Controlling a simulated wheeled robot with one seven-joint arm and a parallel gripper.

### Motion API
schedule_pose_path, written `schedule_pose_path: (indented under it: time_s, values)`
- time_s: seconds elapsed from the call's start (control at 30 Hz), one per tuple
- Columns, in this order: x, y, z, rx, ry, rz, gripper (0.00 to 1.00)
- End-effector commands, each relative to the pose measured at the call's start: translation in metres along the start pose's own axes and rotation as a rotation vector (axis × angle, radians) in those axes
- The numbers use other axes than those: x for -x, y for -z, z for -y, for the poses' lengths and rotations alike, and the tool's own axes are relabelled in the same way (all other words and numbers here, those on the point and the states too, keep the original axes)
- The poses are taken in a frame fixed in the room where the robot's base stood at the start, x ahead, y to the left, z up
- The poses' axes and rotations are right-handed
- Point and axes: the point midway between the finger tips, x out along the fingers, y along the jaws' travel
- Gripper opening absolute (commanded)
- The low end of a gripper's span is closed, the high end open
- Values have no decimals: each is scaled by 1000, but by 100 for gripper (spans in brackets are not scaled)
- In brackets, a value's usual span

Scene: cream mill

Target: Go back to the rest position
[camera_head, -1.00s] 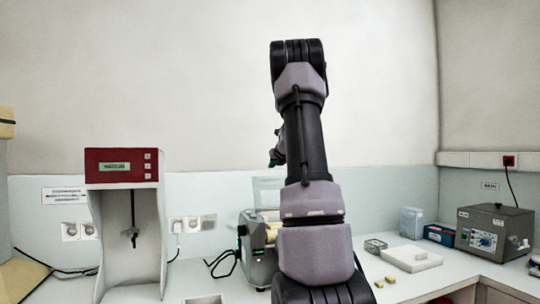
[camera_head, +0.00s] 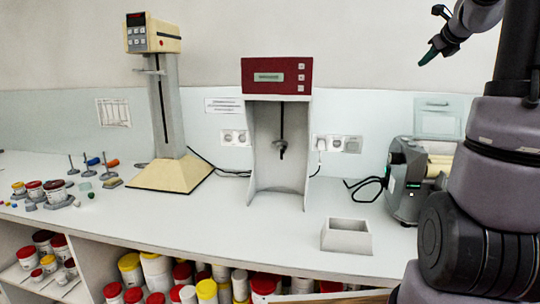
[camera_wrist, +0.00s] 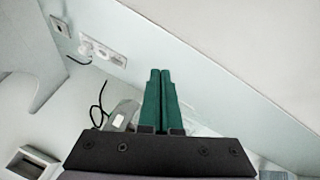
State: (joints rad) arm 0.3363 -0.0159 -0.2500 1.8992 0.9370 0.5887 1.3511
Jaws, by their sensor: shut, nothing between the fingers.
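My gripper (camera_head: 428,57) is raised at the upper right of the head view, held in front of the pale wall and well above the bench. Its two green fingers also show in the wrist view (camera_wrist: 160,75), side by side and touching. Nothing is between them. My arm fills the right edge of the head view.
Below is the white bench (camera_head: 225,225). On it stand a cream stirrer stand (camera_head: 172,175), a red-topped mixer (camera_head: 275,78), an open grey box (camera_head: 346,238) and a roller mill (camera_head: 405,190) close to my arm. Several jars (camera_head: 55,190) stand at left.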

Motion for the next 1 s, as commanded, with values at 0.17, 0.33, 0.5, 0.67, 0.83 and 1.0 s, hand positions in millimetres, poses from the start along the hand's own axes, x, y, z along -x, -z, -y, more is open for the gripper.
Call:
schedule_pose_path:
  time_s: [0.17,0.33,0.5,0.67,0.83,1.0]
  values:
    - [63,-4,-129,621,-205,33,0]
    - [130,34,-234,1283,-380,107,0]
    - [187,94,-300,1890,-507,195,0]
    - [213,133,-323,2232,-568,245,0]
    - [220,146,-327,2341,-590,259,0]
    - [219,146,-327,2340,-590,258,0]
